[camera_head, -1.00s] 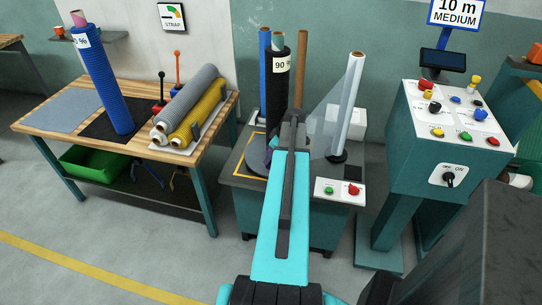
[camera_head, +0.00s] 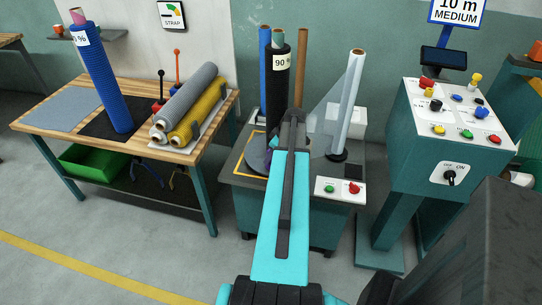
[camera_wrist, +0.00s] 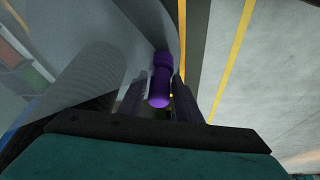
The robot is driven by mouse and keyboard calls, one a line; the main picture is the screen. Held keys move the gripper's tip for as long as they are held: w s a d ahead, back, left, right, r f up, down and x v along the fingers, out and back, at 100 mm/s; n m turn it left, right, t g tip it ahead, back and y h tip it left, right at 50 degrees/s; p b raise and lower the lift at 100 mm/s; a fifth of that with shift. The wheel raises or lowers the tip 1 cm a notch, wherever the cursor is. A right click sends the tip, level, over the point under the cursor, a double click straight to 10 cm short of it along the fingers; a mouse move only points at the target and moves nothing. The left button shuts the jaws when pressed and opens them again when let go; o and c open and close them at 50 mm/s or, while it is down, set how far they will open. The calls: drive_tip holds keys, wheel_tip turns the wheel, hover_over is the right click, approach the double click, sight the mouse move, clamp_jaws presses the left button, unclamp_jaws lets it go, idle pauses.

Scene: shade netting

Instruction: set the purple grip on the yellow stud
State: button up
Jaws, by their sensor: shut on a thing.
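The purple grip (camera_wrist: 160,82) is a short rounded cylinder in the wrist view, between the two dark fingers of my gripper (camera_wrist: 159,98). The gripper is shut on it. A tiny yellow spot (camera_wrist: 171,96) shows beside the grip's right side; I cannot tell whether it is the yellow stud.
A black roll marked 90 % (camera_head: 278,85) and a clear film roll (camera_head: 349,105) stand close around my arm's end. A workbench (camera_head: 195,159) with netting rolls is at left. A control cabinet (camera_head: 454,140) stands at right. Open floor lies in front.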

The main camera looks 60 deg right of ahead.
drive_tip(key=shift+f+b, duration=0.65)
drive_tip(key=shift+f, duration=0.35)
idle(0.8)
drive_tip(key=o, duration=1.1)
drive_tip(key=shift+r, duration=0.15)
drive_tip(key=shift+b+v, duration=0.9)
drive_tip(key=shift+v, duration=5.9)
drive_tip(key=shift+w, duration=0.1)
